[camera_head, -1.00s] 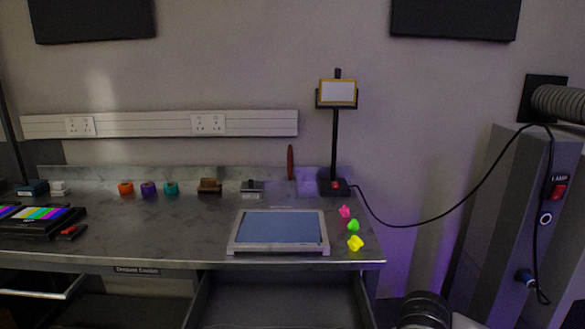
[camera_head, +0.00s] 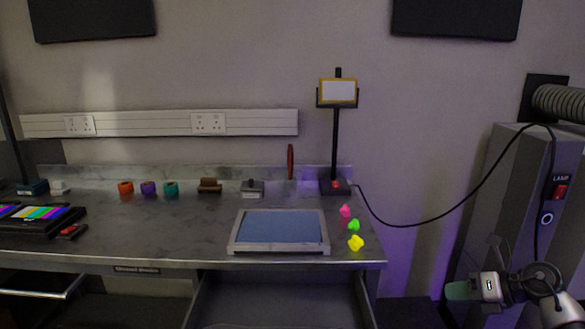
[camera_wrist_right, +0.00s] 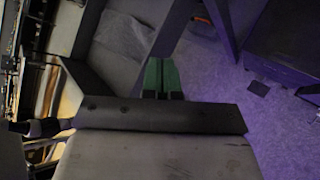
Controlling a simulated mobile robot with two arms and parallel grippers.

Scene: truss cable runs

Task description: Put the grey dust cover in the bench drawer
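I cannot single out the grey dust cover with certainty. A small grey block with a knob (camera_head: 252,188) stands at the back of the bench. The bench drawer (camera_head: 280,302) is pulled open below the bench top, and the part of its inside that shows looks dark and empty. My right gripper (camera_head: 457,290) is low at the right, beside the bench and clear of the drawer. Its green fingertips (camera_wrist_right: 162,78) lie together in the right wrist view, with nothing seen between them. My left gripper is out of view.
A framed blue-grey panel (camera_head: 280,231) lies on the bench above the drawer. Pink, green and yellow pieces (camera_head: 355,242) sit near the right edge. A lamp stand (camera_head: 335,145) trails a cable to the grey cabinet (camera_head: 508,205). Coloured rings (camera_head: 148,188) line the back.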

